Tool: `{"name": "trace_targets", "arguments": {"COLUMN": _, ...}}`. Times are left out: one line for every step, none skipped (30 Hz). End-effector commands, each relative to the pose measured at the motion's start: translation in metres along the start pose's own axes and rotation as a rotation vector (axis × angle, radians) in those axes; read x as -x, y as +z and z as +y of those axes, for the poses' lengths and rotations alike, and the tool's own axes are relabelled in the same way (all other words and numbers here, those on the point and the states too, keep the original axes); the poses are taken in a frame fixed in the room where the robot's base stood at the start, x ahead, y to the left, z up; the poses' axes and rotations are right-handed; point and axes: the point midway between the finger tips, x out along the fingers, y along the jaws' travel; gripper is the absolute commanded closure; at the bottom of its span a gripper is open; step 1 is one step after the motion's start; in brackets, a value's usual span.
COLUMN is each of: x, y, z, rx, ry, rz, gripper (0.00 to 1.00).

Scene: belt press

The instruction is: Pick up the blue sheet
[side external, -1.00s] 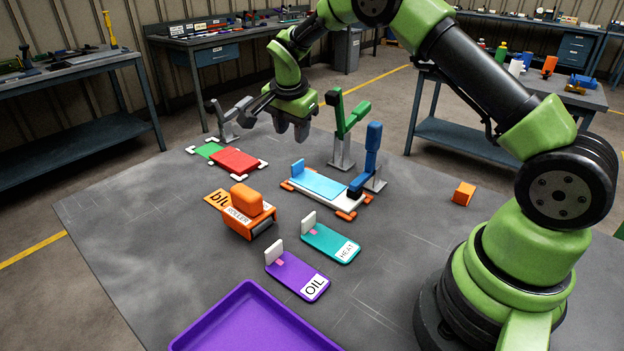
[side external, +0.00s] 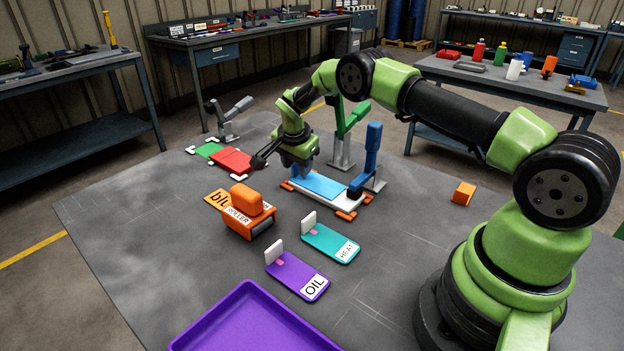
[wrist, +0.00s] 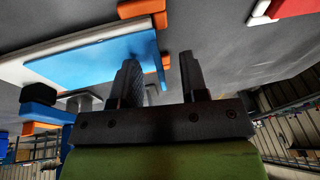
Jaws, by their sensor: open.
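The blue sheet (side external: 322,187) lies flat on a white plate with orange corner feet. In the wrist view, the blue sheet (wrist: 105,62) has an upright blue tab (wrist: 158,36) at its end. My gripper (side external: 297,172) is low beside the tab end of the sheet and hides the tab in the side view. In the wrist view, my gripper (wrist: 160,75) has its two fingers apart with nothing held between them. The tab shows near the fingertips; I cannot tell whether it lies between them.
A blue clamp (side external: 372,150) and a green clamp (side external: 345,125) stand right behind the plate.

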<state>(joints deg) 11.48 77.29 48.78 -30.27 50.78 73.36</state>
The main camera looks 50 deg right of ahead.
Motion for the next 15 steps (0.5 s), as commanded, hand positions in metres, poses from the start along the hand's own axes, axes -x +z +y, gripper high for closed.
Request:
{"name": "trace_targets", "arguments": {"x": -0.0012, "y": 0.0000, "z": 0.0001, "rx": 0.000, "ry": 0.000, "rz": 0.000, "gripper": 0.59}}
{"name": "trace_targets", "arguments": {"x": -0.0013, "y": 0.0000, "z": 0.0001, "rx": 0.000, "ry": 0.000, "rz": 0.000, "gripper": 0.59}}
{"name": "trace_targets", "arguments": {"x": -0.0011, "y": -0.0001, "z": 0.0001, "rx": 0.000, "ry": 0.000, "rz": 0.000, "gripper": 0.59}}
{"name": "trace_targets", "arguments": {"x": -0.0010, "y": -0.0001, "z": 0.0000, "rx": 0.000, "ry": 0.000, "rz": 0.000, "gripper": 0.59}}
{"name": "trace_targets", "arguments": {"x": -0.0009, "y": -0.0001, "z": 0.0000, "rx": 0.000, "ry": 0.000, "rz": 0.000, "gripper": 0.59}}
{"name": "trace_targets", "arguments": {"x": -0.0009, "y": -0.0001, "z": 0.0000, "rx": 0.000, "ry": 0.000, "rz": 0.000, "gripper": 0.59}}
{"name": "trace_targets", "arguments": {"x": -0.0008, "y": 0.0000, "z": 0.0000, "rx": 0.000, "ry": 0.000, "rz": 0.000, "gripper": 0.64}}
{"name": "trace_targets", "arguments": {"x": -0.0008, "y": -0.0001, "z": 0.0000, "rx": 0.000, "ry": 0.000, "rz": 0.000, "gripper": 0.71}}
{"name": "trace_targets", "arguments": {"x": -0.0008, "y": 0.0000, "z": 0.0000, "rx": 0.000, "ry": 0.000, "rz": 0.000, "gripper": 0.80}}
{"name": "trace_targets", "arguments": {"x": -0.0007, "y": 0.0000, "z": 0.0000, "rx": 0.000, "ry": 0.000, "rz": 0.000, "gripper": 0.87}}
{"name": "trace_targets", "arguments": {"x": -0.0007, "y": 0.0000, "z": 0.0000, "rx": 0.000, "ry": 0.000, "rz": 0.000, "gripper": 0.94}}
{"name": "trace_targets", "arguments": {"x": -0.0007, "y": -0.0001, "z": 0.0000, "rx": 0.000, "ry": 0.000, "rz": 0.000, "gripper": 1.00}}
{"name": "trace_targets", "arguments": {"x": -0.0007, "y": -0.0001, "z": 0.0001, "rx": 0.000, "ry": 0.000, "rz": 0.000, "gripper": 1.00}}
{"name": "trace_targets", "arguments": {"x": -0.0007, "y": -0.0001, "z": 0.0001, "rx": 0.000, "ry": 0.000, "rz": 0.000, "gripper": 1.00}}
{"name": "trace_targets", "arguments": {"x": -0.0007, "y": -0.0002, "z": 0.0001, "rx": 0.000, "ry": 0.000, "rz": 0.000, "gripper": 1.00}}
